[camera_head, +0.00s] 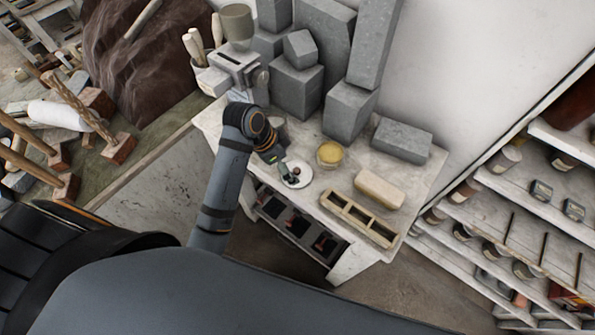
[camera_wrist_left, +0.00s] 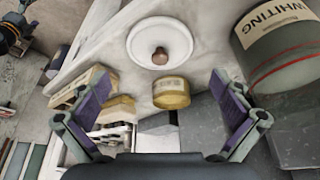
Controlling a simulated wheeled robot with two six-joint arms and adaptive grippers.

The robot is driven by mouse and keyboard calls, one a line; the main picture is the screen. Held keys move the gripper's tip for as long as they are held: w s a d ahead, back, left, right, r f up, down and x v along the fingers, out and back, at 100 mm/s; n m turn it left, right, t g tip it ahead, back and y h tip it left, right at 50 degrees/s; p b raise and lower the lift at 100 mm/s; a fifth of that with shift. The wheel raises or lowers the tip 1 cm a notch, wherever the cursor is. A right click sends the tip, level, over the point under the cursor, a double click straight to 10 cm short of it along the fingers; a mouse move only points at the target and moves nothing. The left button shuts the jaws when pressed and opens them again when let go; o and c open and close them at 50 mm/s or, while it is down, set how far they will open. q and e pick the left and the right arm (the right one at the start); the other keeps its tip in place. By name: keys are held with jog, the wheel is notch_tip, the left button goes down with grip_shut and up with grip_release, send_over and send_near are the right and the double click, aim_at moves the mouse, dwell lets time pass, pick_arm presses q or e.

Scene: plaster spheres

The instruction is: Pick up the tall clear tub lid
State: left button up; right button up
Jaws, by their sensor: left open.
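A white round lid (camera_head: 297,186) with a dark brown knob lies flat on the pale worktop. It also shows in the left wrist view (camera_wrist_left: 143,35), whole and unobstructed, with its knob up. A short yellowish round tub (camera_head: 330,153) stands beside it, and shows in the left wrist view (camera_wrist_left: 171,97) with a label on its side. My left gripper (camera_head: 291,176) is over the lid in the head view. In the left wrist view its two fingers (camera_wrist_left: 160,82) are wide apart with nothing between them touching them. My right gripper is not in view.
A cream block (camera_head: 379,188) and a wooden compartment box (camera_head: 358,217) lie at the worktop's front right. Grey blocks (camera_head: 296,88) crowd the back, with another (camera_head: 402,140) at the right. A large tub labelled WHITING (camera_wrist_left: 282,45) stands close in the left wrist view.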

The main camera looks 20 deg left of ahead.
aim_at(294, 172)
pick_arm(q)
jog(key=p+x, duration=0.2)
jog(key=x, duration=0.2)
jog(key=shift+f, duration=0.3)
jog(key=shift+w+d+f, duration=0.1)
jog(key=shift+d+f, duration=0.05)
jog(key=shift+f, duration=0.05)
jog(key=c, duration=0.8)
jog(key=shift+s, duration=0.25)
jog(key=c, duration=0.5)
